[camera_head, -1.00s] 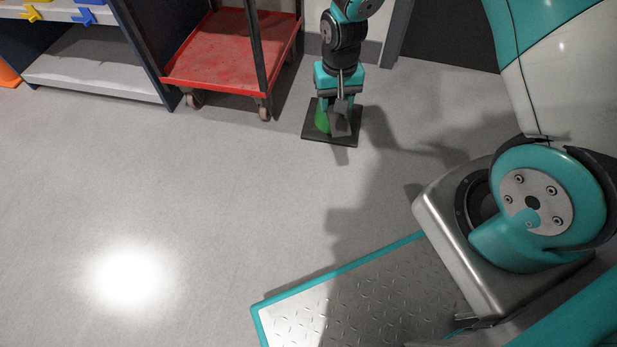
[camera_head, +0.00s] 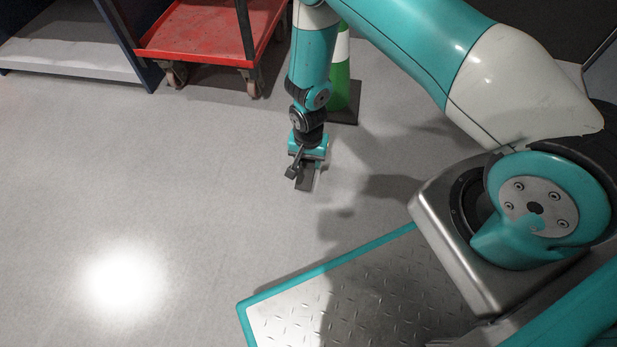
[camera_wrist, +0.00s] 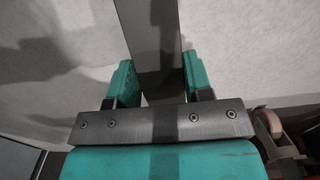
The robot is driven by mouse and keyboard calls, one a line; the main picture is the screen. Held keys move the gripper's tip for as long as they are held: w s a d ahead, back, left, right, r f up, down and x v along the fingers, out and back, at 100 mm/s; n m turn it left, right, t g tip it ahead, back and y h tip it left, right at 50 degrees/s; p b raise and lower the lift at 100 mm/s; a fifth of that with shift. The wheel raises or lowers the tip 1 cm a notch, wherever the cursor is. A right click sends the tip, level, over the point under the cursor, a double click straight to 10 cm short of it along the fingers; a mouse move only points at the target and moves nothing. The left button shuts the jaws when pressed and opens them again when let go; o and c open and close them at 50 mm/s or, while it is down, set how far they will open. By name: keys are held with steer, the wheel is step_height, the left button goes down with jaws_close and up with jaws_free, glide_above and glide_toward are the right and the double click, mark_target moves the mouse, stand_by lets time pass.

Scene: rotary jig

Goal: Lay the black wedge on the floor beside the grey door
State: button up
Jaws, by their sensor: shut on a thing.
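My gripper (camera_head: 307,172) points down, low over the open floor left of the green cone. It is shut on the black wedge (camera_head: 304,183), a small dark piece below the fingers. In the wrist view the wedge (camera_wrist: 152,40) shows as a long dark slab between the two teal fingers of my gripper (camera_wrist: 158,78), reaching past them. I cannot tell whether the wedge touches the floor. No grey door can be made out for sure; a dark panel or opening (camera_head: 545,25) shows at the top right.
A green and white cone (camera_head: 340,85) stands on a black base (camera_head: 346,116) just behind my gripper. A red cart (camera_head: 195,35) on casters and a grey shelf (camera_head: 75,55) stand at the upper left. The floor (camera_head: 190,200) at the left and middle is clear.

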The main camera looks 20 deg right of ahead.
mark_target(308, 172)
step_height(308, 172, down, 7)
steer(key=b, duration=0.3)
steer(key=shift+r, duration=0.15)
steer(key=shift+f+b, duration=0.2)
steer(key=shift+b, duration=0.1)
steer(key=o, duration=1)
steer(key=shift+r, duration=0.15)
